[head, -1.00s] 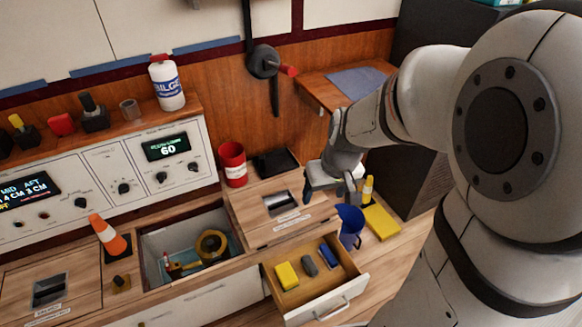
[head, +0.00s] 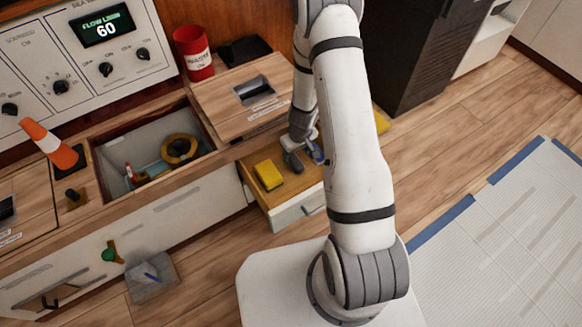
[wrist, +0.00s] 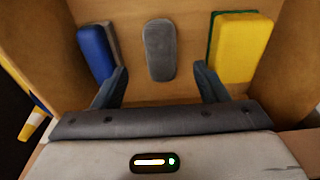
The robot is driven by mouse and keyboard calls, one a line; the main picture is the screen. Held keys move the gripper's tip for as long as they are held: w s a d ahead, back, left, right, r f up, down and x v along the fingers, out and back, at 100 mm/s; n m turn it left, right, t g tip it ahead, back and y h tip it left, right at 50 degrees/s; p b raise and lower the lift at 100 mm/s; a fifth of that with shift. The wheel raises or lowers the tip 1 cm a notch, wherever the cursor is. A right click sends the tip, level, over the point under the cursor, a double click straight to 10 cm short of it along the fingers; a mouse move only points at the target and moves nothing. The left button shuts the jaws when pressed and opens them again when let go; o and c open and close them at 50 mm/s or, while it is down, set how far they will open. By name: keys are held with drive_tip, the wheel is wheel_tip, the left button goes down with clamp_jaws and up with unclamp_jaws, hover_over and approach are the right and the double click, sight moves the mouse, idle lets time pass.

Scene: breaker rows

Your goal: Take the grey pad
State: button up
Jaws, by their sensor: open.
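The grey pad (wrist: 160,49) lies flat on the drawer floor, seen in the wrist view between a blue block (wrist: 97,50) on the left and a yellow sponge (wrist: 240,48) on the right. My gripper (wrist: 162,84) is open and empty, its two fingers apart on either side of the pad's near end. I cannot tell how high the fingertips are above the drawer floor. In the head view my gripper (head: 302,160) is over the open drawer (head: 298,212). There the yellow sponge (head: 268,175) shows, and my arm and gripper hide the grey pad.
The drawer walls stand close around the items. An open bin (head: 112,150) with a yellow tape roll (head: 180,148) is to the left. A lidded compartment (head: 215,98), a red can (head: 193,52) and an orange cone (head: 50,145) are on the counter.

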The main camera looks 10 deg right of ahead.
sight(295, 160)
drive_tip(key=f+b, duration=0.1)
drive_tip(key=f, duration=0.1)
drive_tip(key=f+b, duration=0.1)
drive_tip(key=f, duration=0.1)
drive_tip(key=w+f+b, duration=0.1)
drive_tip(key=f+b, duration=0.1)
drive_tip(key=f, duration=0.1)
drive_tip(key=shift+a, duration=0.3)
drive_tip(key=shift+r, duration=0.1)
drive_tip(key=c, duration=1.1)
